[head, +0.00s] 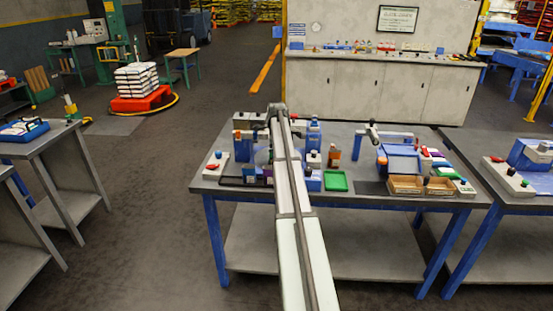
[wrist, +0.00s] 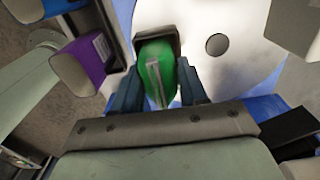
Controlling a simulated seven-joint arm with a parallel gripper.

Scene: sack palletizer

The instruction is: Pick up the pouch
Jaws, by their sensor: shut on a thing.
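The pouch (wrist: 155,74) is green with a pale stripe down its middle. It shows in the wrist view between the two dark blue-grey fingers of my gripper (wrist: 160,84), which is shut on it. A dark block-like thing (wrist: 158,38) is just beyond the pouch; whether they touch I cannot tell. In the head view my arm reaches over the left part of the workbench (head: 365,193) and hides the gripper and the pouch.
In the wrist view a purple box (wrist: 88,62) is at left and a pale disc (wrist: 230,65) with a round hole lies beyond the gripper. In the head view a green tray (head: 336,181), wooden bins (head: 405,186) and an orange bottle (head: 334,157) crowd the bench.

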